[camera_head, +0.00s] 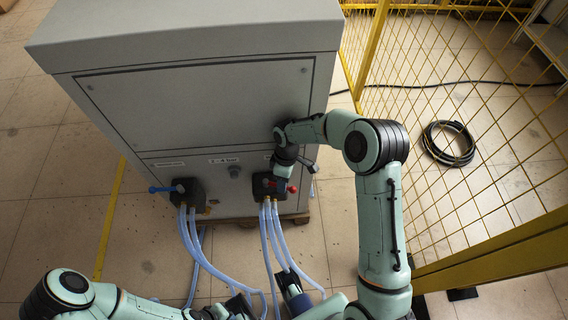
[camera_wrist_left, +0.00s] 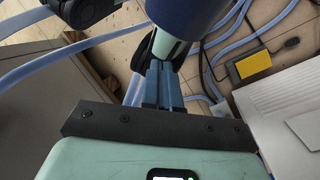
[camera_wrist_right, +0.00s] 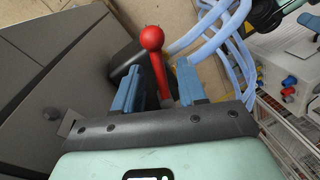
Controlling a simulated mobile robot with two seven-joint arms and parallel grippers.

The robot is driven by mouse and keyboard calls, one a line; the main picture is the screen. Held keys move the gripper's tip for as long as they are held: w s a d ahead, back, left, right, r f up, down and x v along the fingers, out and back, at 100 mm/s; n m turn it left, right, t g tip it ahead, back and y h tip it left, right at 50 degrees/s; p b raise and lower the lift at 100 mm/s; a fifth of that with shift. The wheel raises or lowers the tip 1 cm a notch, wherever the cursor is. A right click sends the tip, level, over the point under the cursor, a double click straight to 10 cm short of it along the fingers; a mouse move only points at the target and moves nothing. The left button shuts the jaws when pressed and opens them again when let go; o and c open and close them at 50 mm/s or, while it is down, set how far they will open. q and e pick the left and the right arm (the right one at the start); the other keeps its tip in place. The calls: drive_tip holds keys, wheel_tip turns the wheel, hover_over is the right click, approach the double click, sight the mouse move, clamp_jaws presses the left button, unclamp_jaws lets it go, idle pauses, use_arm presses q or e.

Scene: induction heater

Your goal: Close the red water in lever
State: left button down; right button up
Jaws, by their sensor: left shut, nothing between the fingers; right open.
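The red lever (camera_head: 292,188) sits on a dark valve block (camera_head: 264,186) low on the front of the grey cabinet, at the right. In the right wrist view the lever (camera_wrist_right: 152,40) is a red handle with a ball end. My right gripper (camera_head: 282,178) is at this lever. In its wrist view the blue fingers (camera_wrist_right: 159,84) are open, one on each side of the lever's shaft; whether they touch it I cannot tell. My left gripper (camera_head: 236,307) is low in the head view, away from the cabinet. Its fingers (camera_wrist_left: 160,82) are shut and empty.
A blue lever (camera_head: 165,188) is on another valve block (camera_head: 188,192) to the left. Pale blue hoses (camera_head: 270,240) hang from both blocks. A yellow mesh fence (camera_head: 470,130) stands at the right, with a coiled black cable (camera_head: 447,143) on the floor behind it.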

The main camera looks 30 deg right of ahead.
wheel_tip(320, 180, up, 19)
drive_tip(key=p, duration=0.2)
drive_tip(key=shift+c, duration=0.3)
